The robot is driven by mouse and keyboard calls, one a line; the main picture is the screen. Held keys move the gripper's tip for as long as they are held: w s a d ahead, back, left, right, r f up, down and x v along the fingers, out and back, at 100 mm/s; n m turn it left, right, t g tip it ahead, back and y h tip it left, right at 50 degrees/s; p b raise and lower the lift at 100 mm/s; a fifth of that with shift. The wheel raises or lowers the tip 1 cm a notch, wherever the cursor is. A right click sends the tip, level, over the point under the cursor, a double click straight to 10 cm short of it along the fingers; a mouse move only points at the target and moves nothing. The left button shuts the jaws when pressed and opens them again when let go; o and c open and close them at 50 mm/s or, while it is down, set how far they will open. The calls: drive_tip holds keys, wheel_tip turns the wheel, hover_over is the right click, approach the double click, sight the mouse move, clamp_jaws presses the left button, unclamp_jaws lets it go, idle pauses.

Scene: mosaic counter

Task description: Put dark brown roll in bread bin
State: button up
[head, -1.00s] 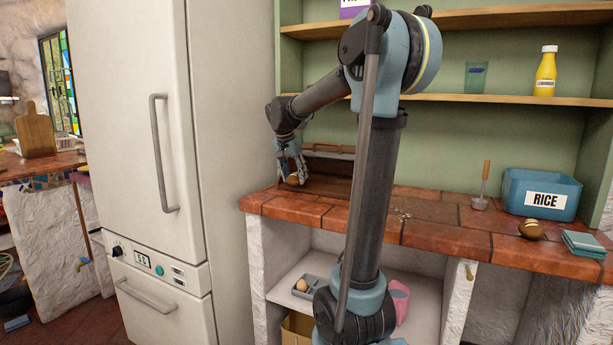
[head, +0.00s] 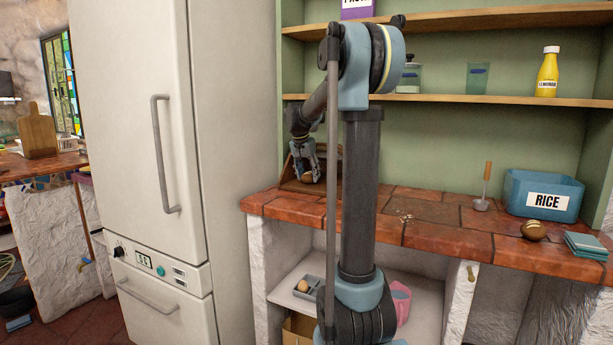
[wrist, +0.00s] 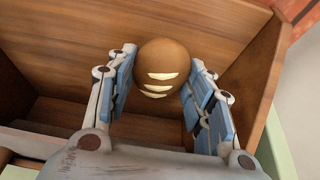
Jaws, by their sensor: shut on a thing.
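My gripper (head: 307,172) is at the back left of the counter, over the wooden bread bin (head: 288,181). It is shut on a round brown roll (wrist: 160,62) with pale cream slashes, which also shows in the head view (head: 305,177). In the wrist view, the roll sits between the blue finger pads, against the view of the open bin (wrist: 70,75); I cannot tell whether it touches the wood. Another roll (head: 534,230), darker brown with a pale mark, lies on the right of the counter. My arm hides part of the bin.
A blue RICE box (head: 543,196), teal coasters (head: 586,245) and an upright-handled tool (head: 482,190) stand at the right. A tall fridge (head: 140,130) borders the left. Below, a grey tray (head: 309,289) holds a pale roll. The middle counter is mostly clear.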

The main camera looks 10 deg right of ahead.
drive_tip(key=shift+f, duration=0.1)
drive_tip(key=o, duration=1.1)
drive_tip(key=shift+o, duration=0.2)
drive_tip(key=v, duration=1.2)
